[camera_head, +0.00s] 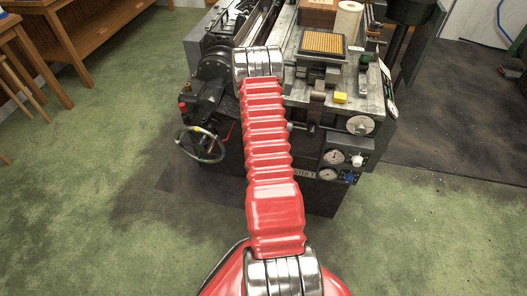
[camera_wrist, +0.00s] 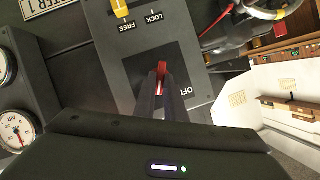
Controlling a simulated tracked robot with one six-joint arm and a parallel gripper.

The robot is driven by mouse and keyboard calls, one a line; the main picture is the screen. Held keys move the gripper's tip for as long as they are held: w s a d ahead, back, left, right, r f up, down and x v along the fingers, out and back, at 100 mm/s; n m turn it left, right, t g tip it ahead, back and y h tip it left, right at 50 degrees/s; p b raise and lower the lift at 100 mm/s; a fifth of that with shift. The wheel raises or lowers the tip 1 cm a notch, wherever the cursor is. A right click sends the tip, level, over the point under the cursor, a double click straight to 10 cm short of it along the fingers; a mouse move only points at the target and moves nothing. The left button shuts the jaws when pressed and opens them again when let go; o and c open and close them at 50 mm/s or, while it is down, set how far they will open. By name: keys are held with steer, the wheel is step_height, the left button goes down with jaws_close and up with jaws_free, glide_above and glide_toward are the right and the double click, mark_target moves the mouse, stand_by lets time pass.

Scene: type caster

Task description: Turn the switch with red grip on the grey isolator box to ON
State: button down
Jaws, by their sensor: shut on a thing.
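The grey isolator box (camera_wrist: 197,113) fills the middle of the wrist view, with a dark square plate on its face. The switch's red grip (camera_wrist: 162,68) stands out from the plate. My gripper (camera_wrist: 160,87) is shut on the red grip, with its two dark fingers on either side of it. I see no ON label; my gripper covers the lower part of the plate. In the head view, my arm hides the switch and my gripper.
Above the switch in the wrist view is a yellow lever (camera_wrist: 121,9) with FREE and LOCK labels. A gauge (camera_wrist: 16,131) is at the left. A handwheel (camera_head: 201,144) stands out left of the machine (camera_head: 377,97). The green floor (camera_head: 90,180) around it is open.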

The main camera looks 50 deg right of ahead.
steer(key=shift+s+d+f+m+t, duration=0.1)
steer(key=shift+s+d+m+t, duration=0.1)
steer(key=shift+m+t, duration=0.35)
steer(key=shift+s+d+m+t, duration=0.15)
steer(key=shift+m+t, duration=0.1)
steer(key=shift+m, duration=0.6)
steer(key=shift+a, duration=0.1)
steer(key=c, duration=1.8)
jaws_free()
steer(key=shift+a, duration=0.1)
steer(key=shift+w, duration=0.1)
